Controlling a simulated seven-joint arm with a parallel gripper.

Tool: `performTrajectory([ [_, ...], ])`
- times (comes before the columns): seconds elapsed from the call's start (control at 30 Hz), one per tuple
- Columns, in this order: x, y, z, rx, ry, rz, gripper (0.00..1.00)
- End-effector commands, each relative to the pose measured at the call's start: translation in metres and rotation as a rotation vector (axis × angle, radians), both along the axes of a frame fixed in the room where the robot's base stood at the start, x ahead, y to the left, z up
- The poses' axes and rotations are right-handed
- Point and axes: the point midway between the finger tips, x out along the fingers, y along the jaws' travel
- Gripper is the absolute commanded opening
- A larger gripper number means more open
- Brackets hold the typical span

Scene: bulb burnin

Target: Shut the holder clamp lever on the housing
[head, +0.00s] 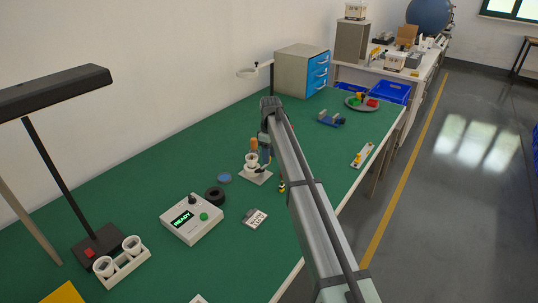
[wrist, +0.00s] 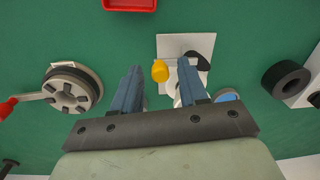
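The housing is a white cup-like body (head: 251,160) on a pale square base plate (head: 258,177) in the head view. In the wrist view its plate (wrist: 185,43) lies beyond my fingers, and the right finger hides part of the white body. An orange-yellow knob, seemingly the clamp lever's end (head: 254,144), stands raised above the housing. It also shows in the wrist view (wrist: 160,70), between the fingers' lines. A black part (wrist: 198,60) sits at the plate's right. My gripper (head: 266,148) is open over the housing (wrist: 160,75), with no clear contact with the knob.
A black ring (head: 214,196), a blue disc (head: 224,178) and a tester reading READY (head: 192,219) stand left of the housing. A label card (head: 255,218) lies in front. A round grey device with a red handle (wrist: 72,90) is left in the wrist view, near a red tray (wrist: 130,4).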

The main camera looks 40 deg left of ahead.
Motion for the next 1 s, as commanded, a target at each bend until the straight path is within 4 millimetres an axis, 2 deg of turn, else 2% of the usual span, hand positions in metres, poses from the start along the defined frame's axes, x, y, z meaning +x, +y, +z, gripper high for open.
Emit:
performTrajectory([
  [0.03, 0.0, 0.0, 0.0001, 0.0, 0.0, 0.0, 0.38],
  [0.43, -0.0001, 0.0, 0.0001, 0.0, 0.0, 0.0, 0.0],
  [0.77, -0.0002, -0.0012, 0.0001, 0.0, 0.001, -0.019, 0.0],
  [1.0, -0.001, -0.0068, 0.0001, 0.0, 0.001, -0.131, 0.0],
])
